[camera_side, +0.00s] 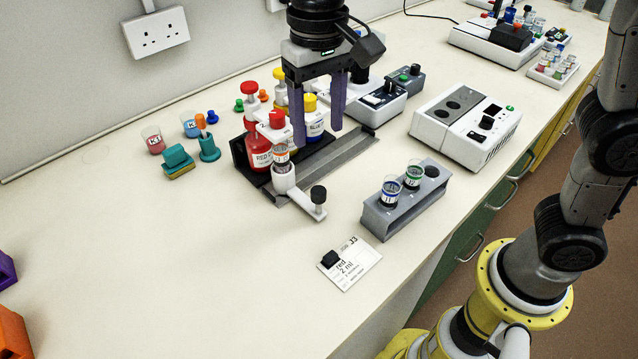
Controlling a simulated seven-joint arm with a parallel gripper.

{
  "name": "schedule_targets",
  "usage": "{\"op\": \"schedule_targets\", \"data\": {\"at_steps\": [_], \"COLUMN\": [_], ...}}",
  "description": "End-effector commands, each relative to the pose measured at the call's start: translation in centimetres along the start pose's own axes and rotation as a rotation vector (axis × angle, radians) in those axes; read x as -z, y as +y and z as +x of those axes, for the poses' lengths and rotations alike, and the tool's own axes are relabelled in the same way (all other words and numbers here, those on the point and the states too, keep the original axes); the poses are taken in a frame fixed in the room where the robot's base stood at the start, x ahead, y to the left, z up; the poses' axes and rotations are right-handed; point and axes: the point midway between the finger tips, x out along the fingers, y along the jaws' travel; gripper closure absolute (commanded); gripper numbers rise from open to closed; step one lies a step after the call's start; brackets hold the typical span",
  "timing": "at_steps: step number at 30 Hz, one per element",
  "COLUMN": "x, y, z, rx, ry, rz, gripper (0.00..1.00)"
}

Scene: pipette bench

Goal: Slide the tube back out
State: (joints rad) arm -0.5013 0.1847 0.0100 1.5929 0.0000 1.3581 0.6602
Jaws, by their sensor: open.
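A clear tube with an orange-red band (281,156) stands upright in a white cup-shaped holder (283,179), beneath a dispenser with a red top (277,119). A white arm with a black knob (318,195) extends from the holder to the right. My gripper (318,138) is open and empty, its two purple-grey fingers pointing down. It appears up and right of the tube, with the blue bottle (315,127) showing between its fingers. Its exact distance from the tube cannot be told.
The red bottle (258,152) stands left of the tube. A card reading "red 2 ml" (350,268) lies in front.

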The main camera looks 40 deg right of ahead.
Motion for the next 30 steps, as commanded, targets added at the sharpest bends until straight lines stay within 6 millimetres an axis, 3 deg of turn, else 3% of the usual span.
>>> {"op": "schedule_targets", "data": {"at_steps": [5,21,30], "x": [-0.1,-0.1,0.0], "y": [0.1,0.1,0.1], "z": [1.9,11.6,13.5], "rx": [-0.001,0.000,0.002], "ry": [-0.001,0.000,0.002], "rz": [-0.001,-0.001,-0.001], "gripper": [0.35,0.35,0.35]}}
